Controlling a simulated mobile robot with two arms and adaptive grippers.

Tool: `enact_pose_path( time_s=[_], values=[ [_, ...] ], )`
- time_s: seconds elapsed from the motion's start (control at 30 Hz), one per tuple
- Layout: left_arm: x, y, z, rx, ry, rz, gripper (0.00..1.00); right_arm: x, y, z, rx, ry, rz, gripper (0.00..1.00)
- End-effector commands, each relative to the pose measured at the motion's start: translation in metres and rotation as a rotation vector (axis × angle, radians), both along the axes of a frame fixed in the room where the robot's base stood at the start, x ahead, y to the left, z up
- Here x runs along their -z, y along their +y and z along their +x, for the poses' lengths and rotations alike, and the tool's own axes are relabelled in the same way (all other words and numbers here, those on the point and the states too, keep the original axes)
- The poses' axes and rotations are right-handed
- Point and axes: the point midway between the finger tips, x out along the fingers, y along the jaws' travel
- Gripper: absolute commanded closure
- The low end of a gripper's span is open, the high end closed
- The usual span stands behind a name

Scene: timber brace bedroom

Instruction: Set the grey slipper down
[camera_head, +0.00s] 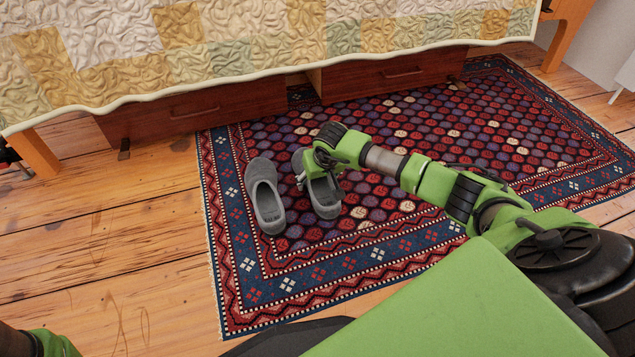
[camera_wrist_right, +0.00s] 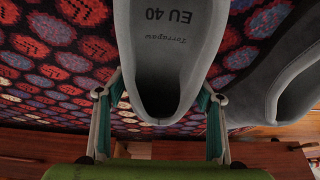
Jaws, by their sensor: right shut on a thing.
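Two grey slippers are at the rug's left part, side by side with toes toward the bed. My right gripper (camera_head: 308,178) is shut on the right-hand grey slipper (camera_head: 325,198), partly hiding it from above. My left gripper is not in view.
The patterned red and blue rug (camera_head: 480,120) lies on a plank floor (camera_head: 100,250). A bed with a patchwork quilt (camera_head: 250,45) and wooden drawers (camera_head: 390,76) stands at the back. The rug is clear to the right, beyond my arm.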

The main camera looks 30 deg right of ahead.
Motion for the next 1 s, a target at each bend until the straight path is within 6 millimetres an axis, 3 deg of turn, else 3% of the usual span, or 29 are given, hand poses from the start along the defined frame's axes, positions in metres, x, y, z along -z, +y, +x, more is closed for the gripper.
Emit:
enact_pose_path(
  time_s=[0.17,0.2,0.27,0.67,1.0],
  values=[
    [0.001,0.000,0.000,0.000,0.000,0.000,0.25,0.002,0.000,0.000,0.000,-0.001,0.000,0.63],
    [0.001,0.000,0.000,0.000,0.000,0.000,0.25,0.002,0.000,0.000,0.000,0.000,0.000,0.34],
    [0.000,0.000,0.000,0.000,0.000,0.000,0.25,0.002,0.000,0.000,0.000,0.000,0.000,0.22],
    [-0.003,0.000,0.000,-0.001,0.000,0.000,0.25,-0.003,0.000,0.000,0.000,0.000,0.000,0.22],
    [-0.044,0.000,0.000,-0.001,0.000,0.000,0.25,-0.053,0.003,-0.018,-0.002,0.000,-0.003,0.22]
  ],
)
